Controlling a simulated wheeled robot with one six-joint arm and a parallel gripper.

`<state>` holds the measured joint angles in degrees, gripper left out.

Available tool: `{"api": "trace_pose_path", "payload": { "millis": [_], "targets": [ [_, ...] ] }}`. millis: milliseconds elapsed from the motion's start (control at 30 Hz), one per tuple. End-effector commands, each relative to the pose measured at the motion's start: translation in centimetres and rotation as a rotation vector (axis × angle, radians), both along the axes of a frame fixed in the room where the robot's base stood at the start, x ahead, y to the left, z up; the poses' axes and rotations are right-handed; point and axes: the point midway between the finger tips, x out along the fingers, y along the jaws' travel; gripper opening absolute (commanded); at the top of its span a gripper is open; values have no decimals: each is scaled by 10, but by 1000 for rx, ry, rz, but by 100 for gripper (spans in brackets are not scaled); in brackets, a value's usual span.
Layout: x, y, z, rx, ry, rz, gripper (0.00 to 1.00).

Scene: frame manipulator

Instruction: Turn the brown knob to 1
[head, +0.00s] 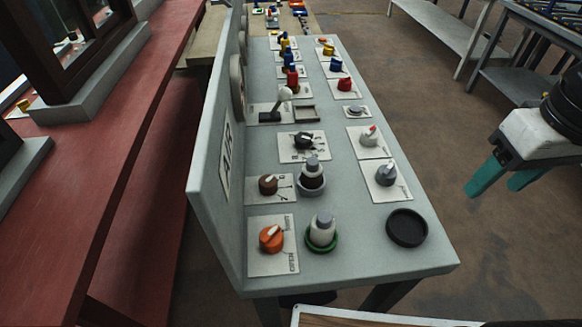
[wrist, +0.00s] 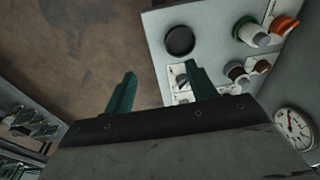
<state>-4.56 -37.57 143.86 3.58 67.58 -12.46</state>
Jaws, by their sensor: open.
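The brown knob (head: 268,184) sits on a white plate near the left side of the grey panel table, behind the orange knob. It has a pale pointer; the plate's small marks are too small to read. My gripper (head: 507,183) is open and empty at the right in the head view, off the table's right edge and well apart from the brown knob. Its teal fingers (wrist: 158,85) also show spread in the wrist view.
A black round dish (head: 407,228) lies at the front right. An upright panel (head: 215,165) borders the left side. Open floor lies right of the table.

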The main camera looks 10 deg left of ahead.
Motion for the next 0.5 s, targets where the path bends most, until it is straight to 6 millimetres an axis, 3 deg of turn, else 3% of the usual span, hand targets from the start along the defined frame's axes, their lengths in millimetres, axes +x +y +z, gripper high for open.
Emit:
{"api": "trace_pose_path", "payload": {
  "millis": [167, 300, 500],
  "targets": [
    [54, 78, -8, 79, -5, 538, 57],
    [87, 153, -26, 146, -47, 971, 57],
    [105, 251, -60, 218, -131, 1458, 57]
  ]
}}
